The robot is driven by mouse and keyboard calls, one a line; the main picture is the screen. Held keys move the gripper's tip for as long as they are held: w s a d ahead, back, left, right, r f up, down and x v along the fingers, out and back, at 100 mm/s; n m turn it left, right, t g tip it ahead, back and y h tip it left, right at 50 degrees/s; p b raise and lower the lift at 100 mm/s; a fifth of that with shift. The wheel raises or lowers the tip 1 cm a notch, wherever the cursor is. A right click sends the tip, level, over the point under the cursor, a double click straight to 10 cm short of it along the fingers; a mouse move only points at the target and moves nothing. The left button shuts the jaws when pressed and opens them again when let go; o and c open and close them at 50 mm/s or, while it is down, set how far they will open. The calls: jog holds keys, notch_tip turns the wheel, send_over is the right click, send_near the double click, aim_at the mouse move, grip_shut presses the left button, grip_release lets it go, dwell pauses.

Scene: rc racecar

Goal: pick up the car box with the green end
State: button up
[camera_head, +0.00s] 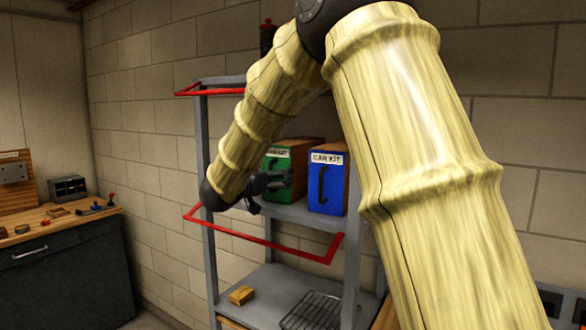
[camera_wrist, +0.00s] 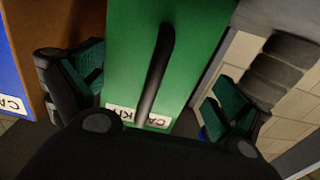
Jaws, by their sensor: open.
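The car box with the green end (camera_head: 279,161) stands on the upper shelf, left of the box with the blue end (camera_head: 327,183). The green end carries a white "CAR KIT" label. In the wrist view the green end (camera_wrist: 130,45) fills the middle, with its black vertical handle (camera_wrist: 157,75) in front. My gripper (camera_head: 272,182) is in front of the green end. It is open; in the wrist view its fingers (camera_wrist: 160,88) stand on either side of the green end and handle. Whether any finger touches the box I cannot tell.
The grey shelf unit (camera_head: 208,150) has red rails (camera_head: 265,242) jutting forward. A small wooden block (camera_head: 241,295) and a wire rack (camera_head: 311,312) lie on the lower shelf. A workbench (camera_head: 60,225) with small items stands at the left. The blue-ended box is close beside the green one.

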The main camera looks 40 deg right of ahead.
jog(key=d, duration=0.1)
jog(key=d+r+p, duration=0.1)
jog(key=d, duration=0.2)
jog(key=shift+s+r+p, duration=0.15)
jog(key=shift+s+p, duration=0.1)
jog(key=shift+p, duration=0.05)
jog(key=shift+w+f, duration=0.55)
jog(key=shift+w, duration=0.35)
jog(key=shift+s+r, duration=0.3)
jog(key=shift+s, duration=0.15)
jog(key=c, duration=0.6)
jog(key=shift+w+f, duration=0.15)
jog(key=shift+w, duration=0.05)
jog(key=c, duration=1.1)
jog(key=shift+s, duration=0.1)
jog(key=shift+a, duration=0.1)
